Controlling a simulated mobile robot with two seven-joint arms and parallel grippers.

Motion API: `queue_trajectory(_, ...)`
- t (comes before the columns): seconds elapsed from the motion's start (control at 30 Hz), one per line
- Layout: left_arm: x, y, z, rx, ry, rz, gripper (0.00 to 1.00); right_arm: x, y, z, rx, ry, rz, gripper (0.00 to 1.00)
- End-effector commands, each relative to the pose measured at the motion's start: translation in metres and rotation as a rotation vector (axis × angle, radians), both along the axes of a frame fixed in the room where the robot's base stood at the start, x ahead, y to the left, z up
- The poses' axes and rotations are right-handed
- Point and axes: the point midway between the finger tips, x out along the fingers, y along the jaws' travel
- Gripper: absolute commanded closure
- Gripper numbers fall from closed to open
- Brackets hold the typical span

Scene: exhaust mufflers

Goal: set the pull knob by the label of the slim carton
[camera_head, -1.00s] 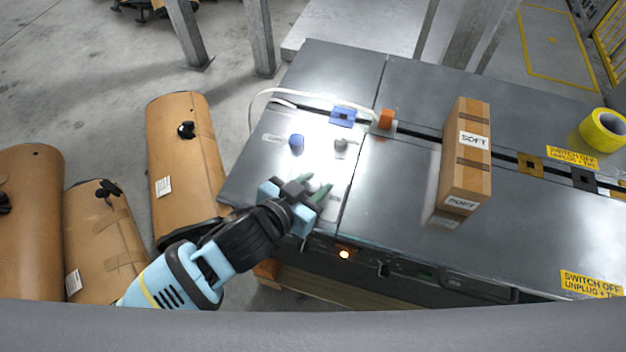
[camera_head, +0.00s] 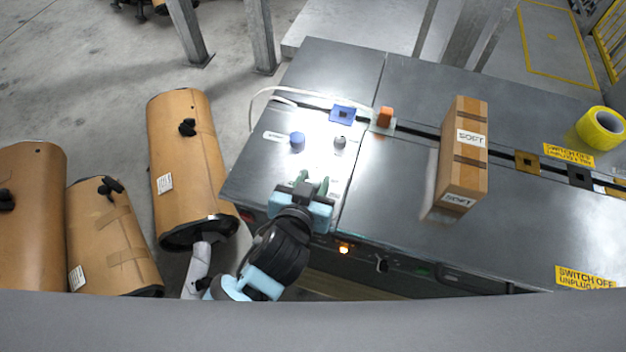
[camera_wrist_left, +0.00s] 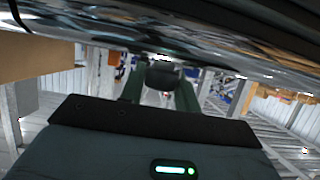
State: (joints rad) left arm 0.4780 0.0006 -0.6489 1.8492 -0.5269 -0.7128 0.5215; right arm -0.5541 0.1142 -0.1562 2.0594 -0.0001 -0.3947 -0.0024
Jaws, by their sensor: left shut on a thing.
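The slim carton (camera_head: 465,158) stands on the grey machine top, right of the middle seam; its labels read "SOFT". My left gripper (camera_head: 313,184) is over the front part of the left panel, its green fingers pointing away from me. In the left wrist view, its fingers (camera_wrist_left: 160,92) are shut on a dark rounded knob (camera_wrist_left: 163,76), which I take for the pull knob. The head view hides most of this knob behind the gripper; how far it is pulled out cannot be told. My right gripper is not in view.
A blue knob (camera_head: 297,141) and a small grey knob (camera_head: 340,142) stand on the panel behind the gripper. A blue plate (camera_head: 342,114), an orange block (camera_head: 385,117) and a white cable lie further back. Yellow tape (camera_head: 601,128) is at right. Brown mufflers (camera_head: 183,150) stand at left.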

Motion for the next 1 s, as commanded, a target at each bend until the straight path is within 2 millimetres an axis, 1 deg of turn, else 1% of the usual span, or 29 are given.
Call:
queue_trajectory(0.23,0.001,0.001,0.002,0.0,-0.004,0.002,0.91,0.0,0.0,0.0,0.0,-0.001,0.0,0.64)
queue_trajectory(0.27,0.001,0.001,0.002,-0.002,-0.004,0.001,0.67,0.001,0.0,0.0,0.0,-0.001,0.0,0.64)
queue_trajectory(0.4,0.001,0.0,0.001,-0.001,-0.003,0.001,0.48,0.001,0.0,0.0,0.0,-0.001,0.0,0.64)
queue_trajectory(0.43,0.001,0.0,0.001,-0.001,-0.003,0.001,0.46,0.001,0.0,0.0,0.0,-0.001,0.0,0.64)
queue_trajectory(0.77,-0.003,0.001,0.001,-0.002,-0.001,-0.001,0.46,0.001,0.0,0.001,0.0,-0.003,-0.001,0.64)
queue_trajectory(0.87,-0.011,0.003,0.005,-0.003,0.0,0.0,0.46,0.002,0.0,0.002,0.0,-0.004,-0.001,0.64)
queue_trajectory(1.0,-0.03,0.009,0.014,-0.004,0.001,0.001,0.46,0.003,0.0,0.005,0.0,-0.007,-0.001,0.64)
